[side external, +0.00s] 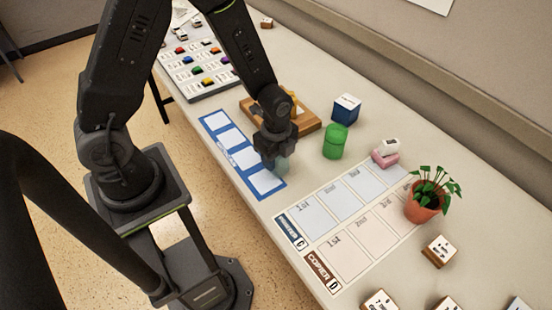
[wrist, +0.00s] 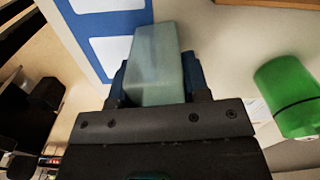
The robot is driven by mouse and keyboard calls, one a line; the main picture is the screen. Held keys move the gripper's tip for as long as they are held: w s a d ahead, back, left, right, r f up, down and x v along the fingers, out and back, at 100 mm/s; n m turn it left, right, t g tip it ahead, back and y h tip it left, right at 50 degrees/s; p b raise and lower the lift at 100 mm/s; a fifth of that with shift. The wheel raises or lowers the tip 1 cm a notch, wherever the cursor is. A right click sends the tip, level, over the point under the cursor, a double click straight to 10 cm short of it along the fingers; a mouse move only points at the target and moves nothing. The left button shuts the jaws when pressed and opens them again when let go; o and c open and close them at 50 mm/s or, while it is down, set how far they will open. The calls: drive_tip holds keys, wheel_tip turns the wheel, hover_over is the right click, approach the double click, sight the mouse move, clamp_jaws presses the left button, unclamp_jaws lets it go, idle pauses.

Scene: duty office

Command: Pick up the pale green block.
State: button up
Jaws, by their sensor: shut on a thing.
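The pale green block (wrist: 158,62) sits between the jaws of my gripper (wrist: 155,85) in the wrist view, and they are shut on it. In the side view my gripper (side external: 274,150) points down beside the blue-bordered card strip, and only a small part of the block (side external: 281,165) shows below the fingers. I cannot tell whether the block touches the table or hangs just above it.
The blue-bordered strip (side external: 223,130) lies left of my gripper. A green cylinder (side external: 335,142), a dark blue box (side external: 346,108) and a wooden tray (side external: 309,122) stand close by. A pink block (side external: 384,158) and potted plant (side external: 424,205) are further right, beyond the printed sheet (side external: 318,212).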

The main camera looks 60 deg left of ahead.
drive_tip(key=c, duration=0.4)
drive_tip(key=shift+r, duration=0.1)
